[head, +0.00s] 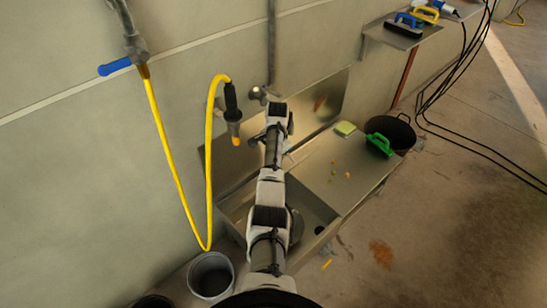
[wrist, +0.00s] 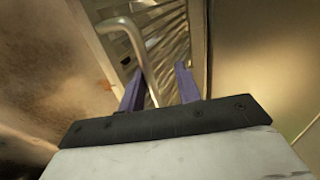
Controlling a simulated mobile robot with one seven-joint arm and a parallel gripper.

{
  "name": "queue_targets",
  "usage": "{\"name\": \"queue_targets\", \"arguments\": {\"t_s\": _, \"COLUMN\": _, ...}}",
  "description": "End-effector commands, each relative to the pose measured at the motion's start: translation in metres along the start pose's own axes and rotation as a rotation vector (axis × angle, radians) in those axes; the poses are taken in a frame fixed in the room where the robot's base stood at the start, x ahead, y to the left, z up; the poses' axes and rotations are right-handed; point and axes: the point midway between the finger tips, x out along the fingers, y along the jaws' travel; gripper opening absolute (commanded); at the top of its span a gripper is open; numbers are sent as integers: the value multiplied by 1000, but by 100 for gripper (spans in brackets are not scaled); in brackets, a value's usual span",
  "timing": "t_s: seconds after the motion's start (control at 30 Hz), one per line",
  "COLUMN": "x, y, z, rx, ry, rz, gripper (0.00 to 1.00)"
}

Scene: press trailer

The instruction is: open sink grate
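In the wrist view, a slatted metal grate (wrist: 172,28) lies ahead, set in a pale frame. A bent metal bar (wrist: 138,45) rises in front of it and runs down between the two purple fingers of my gripper (wrist: 158,83). The fingers are apart, and the bar is nearer the left one; I cannot tell whether it touches. In the head view, my arm reaches over the metal sink (head: 322,207) by the wall. My fingers are hidden there behind the arm, and I cannot make out the grate.
A metal drainboard (head: 345,165) right of the basin holds a sponge (head: 345,129), a green brush (head: 379,145) and small scraps. A yellow hose (head: 209,160) hangs at left above a grey bucket (head: 211,275). A black bin (head: 398,130) stands beyond.

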Motion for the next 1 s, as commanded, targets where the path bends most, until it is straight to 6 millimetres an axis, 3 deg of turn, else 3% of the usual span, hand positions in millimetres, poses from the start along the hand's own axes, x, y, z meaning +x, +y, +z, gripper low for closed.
{"name": "queue_targets", "arguments": {"t_s": 0.17, "x": -18, "y": -1, "z": -1, "rx": 0, "ry": 4, "rz": -5, "gripper": 33}}
{"name": "queue_targets", "arguments": {"t_s": 0.67, "x": -124, "y": -1, "z": 1, "rx": -1, "ry": 0, "rz": -1, "gripper": 33}}
{"name": "queue_targets", "arguments": {"t_s": 1.0, "x": -138, "y": 0, "z": 1, "rx": -1, "ry": -1, "rz": 0, "gripper": 33}}
